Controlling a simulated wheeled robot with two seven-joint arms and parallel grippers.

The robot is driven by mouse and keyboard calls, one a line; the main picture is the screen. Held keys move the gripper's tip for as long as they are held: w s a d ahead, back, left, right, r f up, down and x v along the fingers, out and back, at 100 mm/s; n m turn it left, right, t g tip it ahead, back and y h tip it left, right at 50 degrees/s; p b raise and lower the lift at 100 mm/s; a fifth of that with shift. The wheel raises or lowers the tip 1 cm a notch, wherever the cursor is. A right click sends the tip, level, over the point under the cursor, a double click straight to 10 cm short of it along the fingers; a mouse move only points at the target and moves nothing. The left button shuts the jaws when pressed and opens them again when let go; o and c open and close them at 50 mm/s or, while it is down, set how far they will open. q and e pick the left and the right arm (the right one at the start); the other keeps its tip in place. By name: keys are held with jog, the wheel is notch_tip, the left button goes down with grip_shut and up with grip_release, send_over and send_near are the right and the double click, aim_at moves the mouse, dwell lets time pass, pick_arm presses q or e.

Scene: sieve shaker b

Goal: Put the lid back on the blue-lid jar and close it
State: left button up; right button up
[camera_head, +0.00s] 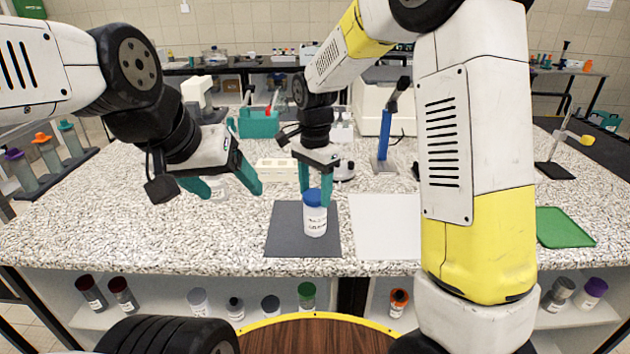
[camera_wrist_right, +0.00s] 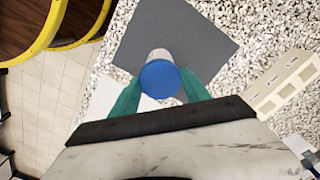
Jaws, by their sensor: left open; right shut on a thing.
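The white jar (camera_head: 315,224) stands upright on a dark grey mat (camera_head: 285,245) near the front of the bench. Its blue lid (camera_head: 313,197) sits on top, between the green fingers of my right gripper (camera_head: 314,197), which is shut on the lid from above. In the right wrist view the blue lid (camera_wrist_right: 160,77) is between the fingertips, with the white jar (camera_wrist_right: 159,54) showing just beyond it. Whether the lid is fully seated cannot be told. My left gripper (camera_head: 222,190) is open and empty above the bench, left of the mat.
A white sheet (camera_head: 385,228) lies right of the mat, and a green tray (camera_head: 565,227) lies farther right. A blue stand (camera_head: 383,135) and a teal box (camera_head: 258,124) stand behind. Several jars sit on the shelf below. The bench left of the mat is clear.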

jog(key=shift+f, duration=0.35)
dwell(0.7)
jog(key=o, duration=1.4)
jog(key=shift+r, duration=3.55)
